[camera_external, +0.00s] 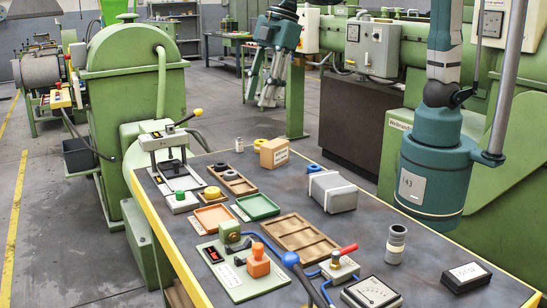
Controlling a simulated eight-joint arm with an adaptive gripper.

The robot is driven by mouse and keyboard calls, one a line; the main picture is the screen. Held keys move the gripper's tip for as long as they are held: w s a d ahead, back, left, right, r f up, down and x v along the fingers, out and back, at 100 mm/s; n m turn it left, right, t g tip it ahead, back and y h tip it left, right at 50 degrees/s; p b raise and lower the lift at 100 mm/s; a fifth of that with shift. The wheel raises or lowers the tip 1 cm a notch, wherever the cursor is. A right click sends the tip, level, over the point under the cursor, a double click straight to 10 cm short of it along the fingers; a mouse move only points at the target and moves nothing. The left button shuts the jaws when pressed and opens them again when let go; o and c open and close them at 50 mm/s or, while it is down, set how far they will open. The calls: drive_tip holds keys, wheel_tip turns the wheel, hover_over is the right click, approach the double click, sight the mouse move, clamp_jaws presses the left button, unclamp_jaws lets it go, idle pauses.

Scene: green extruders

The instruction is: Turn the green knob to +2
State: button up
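The green knob (230,234) stands on a pale panel (240,287) on the near left of the dark table. An orange knob (258,263) is beside it on the same panel. The markings around the green knob are too small to read. My gripper (262,98) hangs from the teal arm at the top centre, well above and beyond the panel in the picture. Its fingers point down and look spread apart, with nothing seen between them. It does not touch the knob.
A red-handled lever (342,259), a gauge (371,292), a grey box (333,192), wooden trays (300,238) and a small press (170,160) crowd the table (390,205). Blue cables run near the panel. Green machines (130,80) stand around. The table's right middle has some bare surface.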

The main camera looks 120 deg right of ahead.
drive_tip(key=w+d+f+n+g+p, duration=0.1)
drive_tip(key=w+d+f, duration=0.25)
drive_tip(key=w, duration=0.35)
drive_tip(key=w+d+f+g+p, duration=0.1)
drive_tip(key=w+d+f, duration=0.1)
drive_tip(key=w+f, duration=0.35)
drive_tip(key=n+g+p, duration=0.1)
drive_tip(key=n, duration=0.1)
approach(180, 192)
drive_tip(key=shift+s+d, duration=0.1)
drive_tip(key=shift+d+f, duration=0.1)
drive_tip(key=shift+f, duration=0.3)
drive_tip(key=shift+w+d+f, duration=0.1)
drive_tip(key=shift+f, duration=1.85)
drive_tip(key=shift+w+d+f, duration=0.1)
drive_tip(key=shift+f, duration=1.85)
drive_tip(key=c, duration=0.9)
